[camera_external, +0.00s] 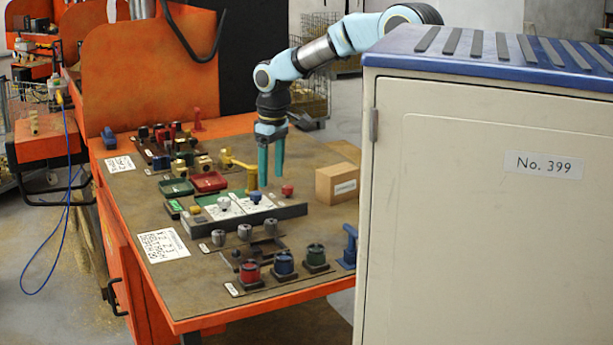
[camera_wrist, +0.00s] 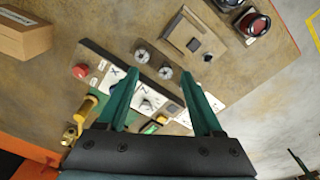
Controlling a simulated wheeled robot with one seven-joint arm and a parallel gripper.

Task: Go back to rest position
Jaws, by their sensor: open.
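My gripper (camera_external: 270,167) has two green fingers that point down over the workbench, above the white marked panel (camera_external: 238,205). The fingers are apart with nothing between them. In the wrist view my gripper (camera_wrist: 160,100) is also open and empty, and the panel shows beyond the fingers. A blue knob (camera_external: 256,197) and a red knob (camera_external: 287,190) stand near the fingertips. I cannot tell the exact height of the fingertips above the panel.
The orange-edged workbench (camera_external: 190,280) carries green and red trays (camera_external: 210,181), a cardboard box (camera_external: 337,183), and red, blue and green round pieces (camera_external: 284,263) near the front. A tall cabinet (camera_external: 480,220) stands at right. An orange panel (camera_external: 150,80) rises at the back.

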